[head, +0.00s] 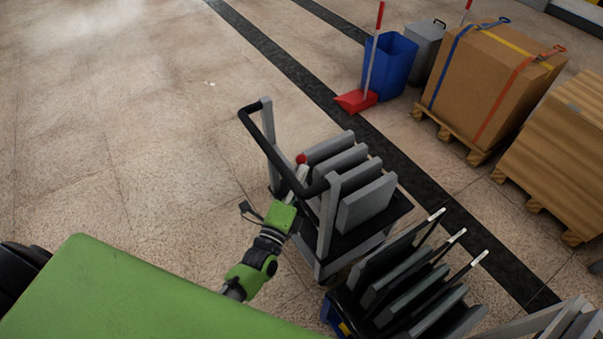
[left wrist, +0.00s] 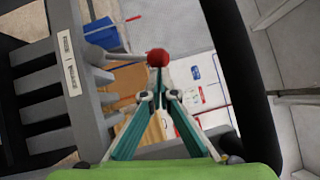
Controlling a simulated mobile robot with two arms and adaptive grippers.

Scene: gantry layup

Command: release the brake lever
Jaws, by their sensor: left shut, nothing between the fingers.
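The brake lever's red ball knob (head: 301,158) shows at the cart's handle end. In the left wrist view the grey lever (left wrist: 122,56) runs from a pivot on the cart frame at left to the red knob (left wrist: 157,57). My left gripper (head: 302,174) reaches in beside the black handle of the cart (head: 366,240). Its fingers (left wrist: 158,76) are shut and empty, with the tips just at the knob's lower edge in the wrist view. I cannot tell whether they touch it. My right gripper is in neither view.
The cart's black push handle (head: 262,139) arches close to my left gripper. Grey slabs (head: 367,203) stand on the cart. A rack of dark panels (head: 412,283) stands close at right. A blue bin (head: 390,66) and a boxed pallet (head: 490,85) are farther back. The floor at left is clear.

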